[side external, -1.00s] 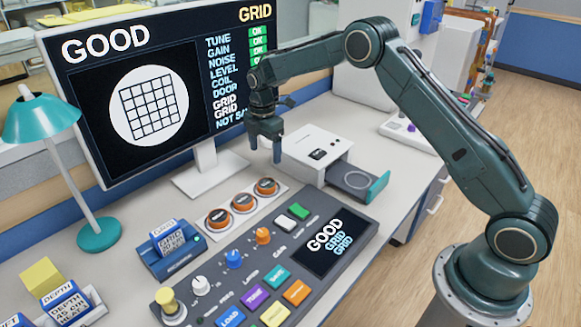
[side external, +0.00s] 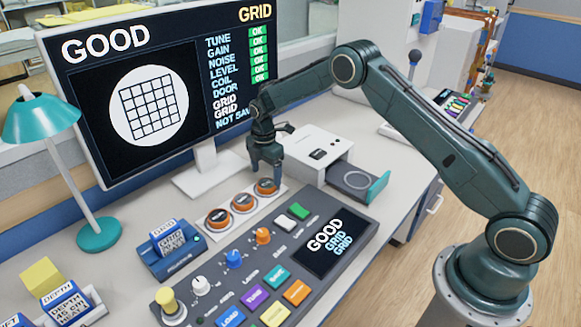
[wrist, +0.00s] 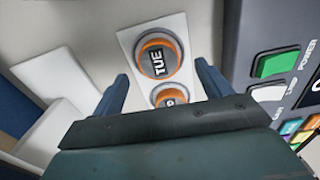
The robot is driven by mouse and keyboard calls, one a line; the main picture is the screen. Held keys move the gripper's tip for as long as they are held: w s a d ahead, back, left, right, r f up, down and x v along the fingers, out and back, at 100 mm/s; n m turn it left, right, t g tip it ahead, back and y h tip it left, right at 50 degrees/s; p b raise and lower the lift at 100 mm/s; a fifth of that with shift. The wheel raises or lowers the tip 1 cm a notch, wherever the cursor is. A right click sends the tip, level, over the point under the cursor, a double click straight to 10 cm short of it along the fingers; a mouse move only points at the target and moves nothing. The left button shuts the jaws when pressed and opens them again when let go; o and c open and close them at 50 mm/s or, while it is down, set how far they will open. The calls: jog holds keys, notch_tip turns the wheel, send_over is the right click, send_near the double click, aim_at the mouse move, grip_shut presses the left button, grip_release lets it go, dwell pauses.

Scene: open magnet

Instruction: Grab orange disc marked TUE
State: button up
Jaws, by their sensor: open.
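The orange-rimmed disc marked TUE (wrist: 161,57) has a dark top with white lettering and shows clearly in the wrist view. It appears to be the right-hand disc (side external: 267,187) of the row in the side view. My gripper (side external: 266,172) points down just above that disc. In the wrist view the two fingertips of my gripper (wrist: 161,75) are apart, one on each side of the TUE disc, with nothing held. A second orange disc (wrist: 168,95) is partly hidden by the gripper body.
The discs sit on a white strip (wrist: 128,38), with a middle disc (side external: 242,202) and a left disc (side external: 218,221). The control console (side external: 240,262) is in front. A white box with an open drawer (side external: 318,150) stands right, and the monitor stand (side external: 205,180) behind.

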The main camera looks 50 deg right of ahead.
aim_at(267, 183)
jog(key=shift+w+f, duration=0.1)
jog(key=shift+f, duration=1.65)
jog(key=c, duration=1.1)
jog(key=shift+r, duration=0.15)
notch_tip(267, 183, up, 20)
jog(key=shift+f, duration=0.15)
